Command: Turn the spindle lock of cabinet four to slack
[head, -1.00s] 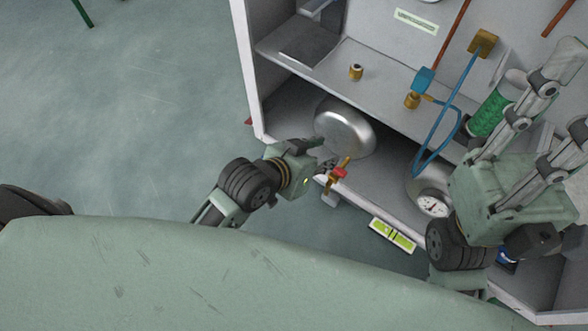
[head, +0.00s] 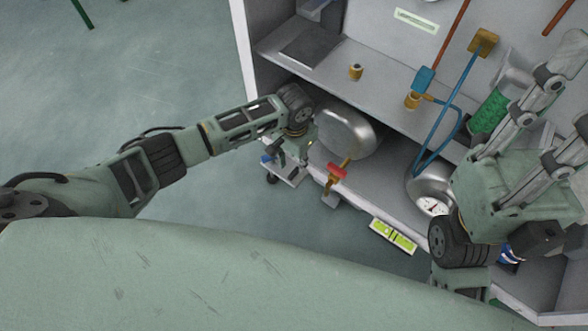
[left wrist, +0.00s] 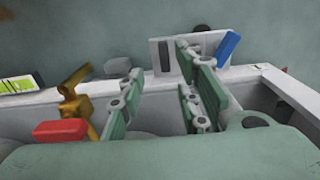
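A small blue lever (head: 267,158), which looks like the spindle lock, sits by a pale grey plate (head: 288,178) at the cabinet's front left edge. The blue lever (left wrist: 229,46) and plate (left wrist: 161,60) also show in the left wrist view, beyond the fingers. My left gripper (head: 292,160) points down beside them in the head view, partly hiding the plate. In the left wrist view its fingers (left wrist: 162,75) are spread with a gap between them, holding nothing visible. My right gripper (head: 572,90) is raised at the right, fingers apart and empty.
A brass valve with a red handle (head: 337,171) stands right of my left gripper; it is close by in the wrist view (left wrist: 60,131). A silver tank (head: 345,130) is behind. A yellow-green label (head: 393,236) is on the front edge. Floor left is clear.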

